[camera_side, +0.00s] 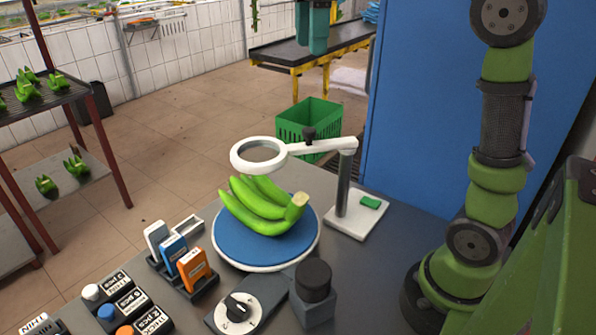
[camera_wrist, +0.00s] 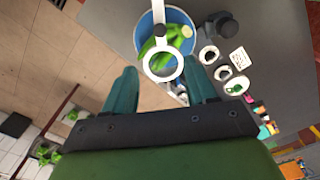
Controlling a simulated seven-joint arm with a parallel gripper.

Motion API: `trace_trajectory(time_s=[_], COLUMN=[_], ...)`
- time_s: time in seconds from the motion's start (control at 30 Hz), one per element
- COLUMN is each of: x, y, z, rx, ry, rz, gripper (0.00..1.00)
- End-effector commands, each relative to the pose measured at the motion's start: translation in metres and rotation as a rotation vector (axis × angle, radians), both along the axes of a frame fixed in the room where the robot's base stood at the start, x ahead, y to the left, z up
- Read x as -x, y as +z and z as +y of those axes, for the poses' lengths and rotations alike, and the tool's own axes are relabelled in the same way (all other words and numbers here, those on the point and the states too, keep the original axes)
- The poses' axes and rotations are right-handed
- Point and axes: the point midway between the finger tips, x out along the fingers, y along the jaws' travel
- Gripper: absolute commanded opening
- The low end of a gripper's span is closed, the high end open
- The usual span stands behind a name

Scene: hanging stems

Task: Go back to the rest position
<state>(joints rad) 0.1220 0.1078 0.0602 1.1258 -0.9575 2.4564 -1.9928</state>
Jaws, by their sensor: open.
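My gripper (camera_wrist: 162,68) shows two teal fingers spread apart, with nothing between them that they touch. In the side view its teal fingers (camera_side: 318,40) hang down at the top edge, high up; the rest of the hand is out of frame. A bunch of green bananas (camera_side: 262,207) lies on a round blue turntable (camera_side: 238,246) on the grey bench. A white ring magnifier (camera_side: 235,155) on a stand reaches over the bananas. In the wrist view the ring (camera_wrist: 150,72) and the bananas (camera_wrist: 152,45) appear beyond the fingers, well away from them.
Orange, blue and white label blocks (camera_side: 192,270), a dial (camera_side: 238,308) and a black knob (camera_side: 313,279) stand on the bench. A green crate (camera_side: 308,125) is on the floor behind. A blue panel (camera_side: 410,110) rises at the back right. A shelf (camera_side: 70,92) with bananas is at left.

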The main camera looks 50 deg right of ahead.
Motion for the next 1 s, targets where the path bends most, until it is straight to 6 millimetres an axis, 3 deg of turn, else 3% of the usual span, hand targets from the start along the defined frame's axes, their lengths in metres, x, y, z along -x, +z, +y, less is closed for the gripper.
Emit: trace_trajectory(time_s=[0.2,0.37,0.5,0.67,1.0], x=[0.0,-0.008,-0.013,0.0,0.062], y=[0.0,-0.004,-0.034,-0.068,-0.147], z=[0.0,-0.008,-0.013,-0.004,0.039], rx=[0.001,0.036,0.061,0.007,-0.382], ry=[-0.008,-0.126,-0.317,-0.579,-1.177], rz=[0.001,-0.03,-0.072,-0.183,-0.373], gripper=[0.57,0.57,0.57,0.57,0.57])
